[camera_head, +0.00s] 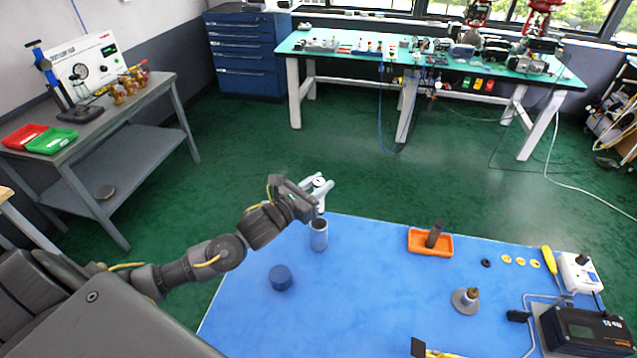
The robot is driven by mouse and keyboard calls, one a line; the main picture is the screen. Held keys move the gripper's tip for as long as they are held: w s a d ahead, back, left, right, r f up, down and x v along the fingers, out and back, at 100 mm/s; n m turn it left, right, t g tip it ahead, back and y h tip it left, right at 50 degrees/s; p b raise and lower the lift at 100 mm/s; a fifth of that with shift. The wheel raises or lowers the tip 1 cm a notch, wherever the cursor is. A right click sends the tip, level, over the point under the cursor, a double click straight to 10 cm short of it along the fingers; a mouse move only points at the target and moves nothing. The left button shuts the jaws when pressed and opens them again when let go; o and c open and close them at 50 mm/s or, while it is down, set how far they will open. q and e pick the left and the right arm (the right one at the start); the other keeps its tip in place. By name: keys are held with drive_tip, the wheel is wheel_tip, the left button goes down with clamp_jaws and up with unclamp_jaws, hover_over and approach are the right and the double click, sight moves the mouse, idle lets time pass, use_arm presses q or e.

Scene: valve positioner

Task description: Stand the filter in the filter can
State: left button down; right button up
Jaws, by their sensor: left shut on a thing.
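My left gripper (319,184) is above the blue mat and shut on a small pale, round-topped piece, which looks like the filter (319,182). The fingers hide much of it. The filter can (318,237) is a grey upright cylinder with an open, dark top, standing on the mat just below the gripper in the picture. I cannot tell whether the filter's lower end touches the can's rim. My right gripper is not in view.
A blue round cap (281,278) is on the mat near the can. An orange tray (416,241) with a dark cylinder (435,233) stands to the right. A metal fitting (465,301), yellow rings and a black device (588,332) are farther right. The mat's middle is clear.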

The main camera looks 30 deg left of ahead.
use_arm(q)
wheel_tip(320, 180, down, 11)
drive_tip(key=b, duration=0.8)
drive_tip(key=shift+f, duration=0.2)
drive_tip(key=c, duration=1.1)
unclamp_jaws()
drive_tip(key=shift+o, duration=0.2)
drive_tip(key=b+v, duration=0.3)
drive_tip(key=v, duration=0.8)
drive_tip(key=shift+w+r, duration=0.1)
